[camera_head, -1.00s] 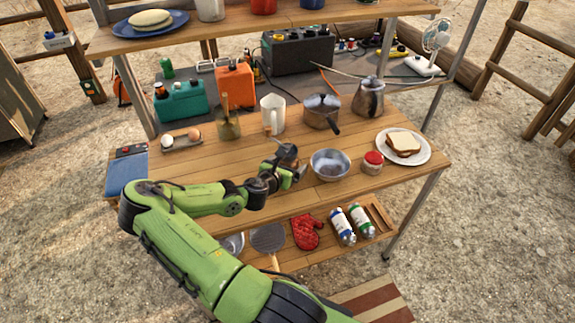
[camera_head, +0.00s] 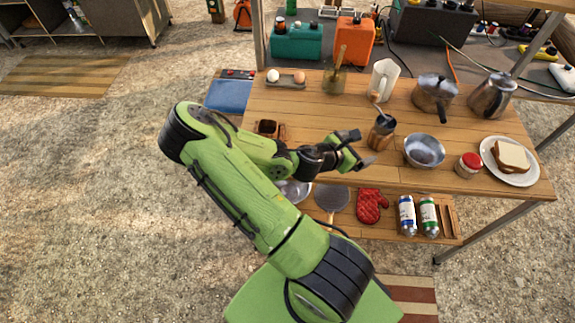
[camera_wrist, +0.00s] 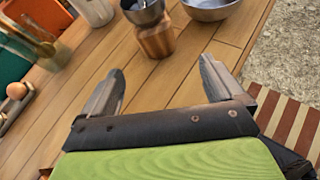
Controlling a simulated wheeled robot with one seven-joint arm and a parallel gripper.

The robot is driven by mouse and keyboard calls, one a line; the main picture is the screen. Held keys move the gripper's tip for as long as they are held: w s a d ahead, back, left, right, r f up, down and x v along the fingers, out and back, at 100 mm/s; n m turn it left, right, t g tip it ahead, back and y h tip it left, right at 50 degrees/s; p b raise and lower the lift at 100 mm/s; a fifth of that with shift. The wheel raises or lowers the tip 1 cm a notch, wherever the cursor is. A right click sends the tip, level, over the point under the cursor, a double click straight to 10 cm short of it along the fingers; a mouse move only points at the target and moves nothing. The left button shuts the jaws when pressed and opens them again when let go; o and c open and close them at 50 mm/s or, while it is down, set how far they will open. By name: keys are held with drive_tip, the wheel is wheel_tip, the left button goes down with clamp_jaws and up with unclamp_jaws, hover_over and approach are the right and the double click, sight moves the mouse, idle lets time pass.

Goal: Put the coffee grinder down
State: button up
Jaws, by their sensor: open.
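The coffee grinder (camera_head: 382,134) is copper-coloured with a steel top and a crank with a wooden knob. It stands upright on the wooden table (camera_head: 300,115), left of the steel bowl. My gripper (camera_head: 362,150) is open and empty, just in front and to the left of the grinder. In the wrist view the grinder (camera_wrist: 156,40) stands ahead of my spread fingers (camera_wrist: 160,85), with a gap of bare wood between. Its top is cut off by that view's edge.
A steel bowl (camera_head: 424,151), a red-lidded jar (camera_head: 468,165) and a sandwich plate (camera_head: 533,175) are to the right. Behind stand a white mug (camera_head: 383,80), a pot (camera_head: 434,94) and a jug (camera_head: 492,96). Bare wood lies left of the grinder.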

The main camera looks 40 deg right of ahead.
drive_tip(key=a+m+y, duration=0.1)
drive_tip(key=a+m, duration=0.1)
drive_tip(key=a, duration=0.1)
drive_tip(key=w+a+m+y, duration=0.1)
drive_tip(key=a+m+y, duration=0.1)
drive_tip(key=a+m, duration=0.1)
drive_tip(key=w+a+m+y, duration=0.1)
drive_tip(key=a+m+y, duration=0.1)
drive_tip(key=a+m, duration=0.1)
drive_tip(key=shift+w+f, duration=0.2)
drive_tip(key=shift+w, duration=0.05)
drive_tip(key=a+r+m+t+y, duration=0.5)
drive_tip(key=a+r+m+y, duration=0.2)
drive_tip(key=a+r, duration=0.95)
drive_tip(key=s+a+r+m+t, duration=0.1)
drive_tip(key=s+a+r, duration=0.4)
drive_tip(key=s+a, duration=0.1)
drive_tip(key=shift+s+a+r+y, duration=0.2)
drive_tip(key=shift+s+a+y, duration=0.1)
drive_tip(key=shift+s+y, duration=0.15)
wheel_tip(320, 180, up, 2)
drive_tip(key=shift+r+p, duration=0.25)
drive_tip(key=shift+p, duration=0.95)
